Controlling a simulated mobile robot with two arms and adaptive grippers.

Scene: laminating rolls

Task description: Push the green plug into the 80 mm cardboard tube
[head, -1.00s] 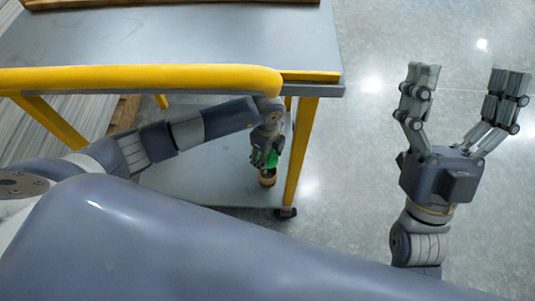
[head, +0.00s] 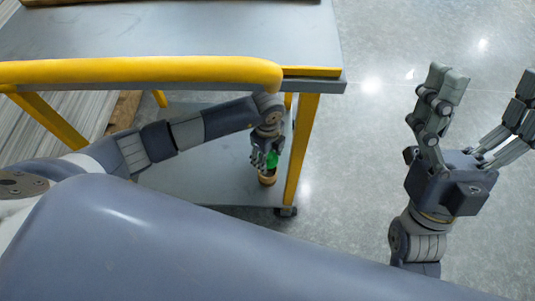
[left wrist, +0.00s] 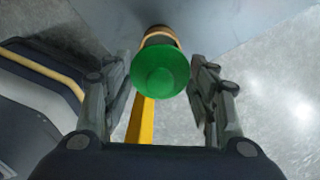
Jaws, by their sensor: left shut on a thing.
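The green plug (head: 272,159) is at my left gripper (head: 264,153), below the cart's yellow rail. The left gripper is shut on the plug. In the left wrist view the plug (left wrist: 160,68) shows its round green face between the two fingers. The brown cardboard tube (head: 268,179) stands on the lower shelf, directly under the plug; its rim (left wrist: 158,34) shows just past the plug in the wrist view. The plug hides the tube's mouth, so I cannot tell how deep it sits. My right gripper (head: 488,85) is open and empty, over the floor at the right.
The cart has a grey top (head: 170,35), a yellow rail (head: 140,71) and a grey lower shelf (head: 215,182). A yellow leg (head: 300,150) stands close to the right of the left gripper. The floor (head: 350,190) to the right is clear.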

